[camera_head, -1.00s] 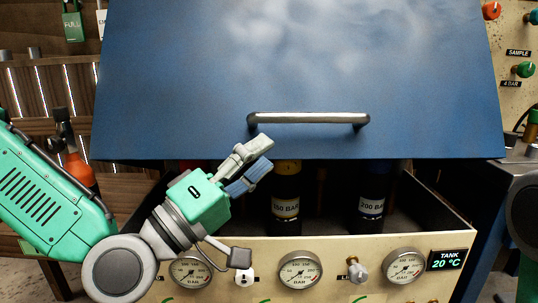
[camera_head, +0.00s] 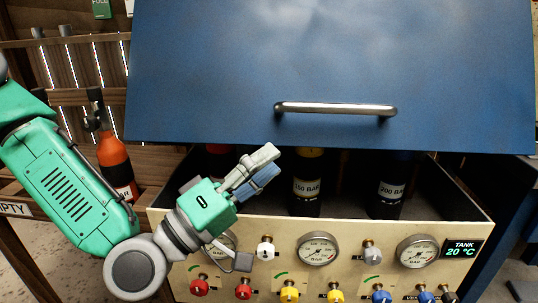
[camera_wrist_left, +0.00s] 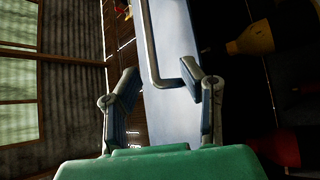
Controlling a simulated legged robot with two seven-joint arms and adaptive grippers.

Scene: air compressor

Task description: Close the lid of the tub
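The blue lid (camera_head: 330,60) of the tub stands raised and open in the head view, a silver bar handle (camera_head: 335,109) near its lower edge. The tub (camera_head: 470,205) below has a cream front panel and a dark inside. My left gripper (camera_head: 262,167) is in front of the tub opening, below and left of the handle, apart from it in the head view. In the left wrist view its two fingers (camera_wrist_left: 165,90) are spread with nothing held. There the lid (camera_wrist_left: 172,45) is beyond them, and the handle (camera_wrist_left: 188,76) appears near the right finger. My right gripper is out of view.
Dark bottles, one labelled 200 BAR (camera_head: 390,190), stand inside the tub. Gauges (camera_head: 317,249) and coloured knobs (camera_head: 289,292) stick out from the front panel. An orange bottle (camera_head: 114,165) stands left of the tub, by a slatted wooden wall (camera_head: 75,70).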

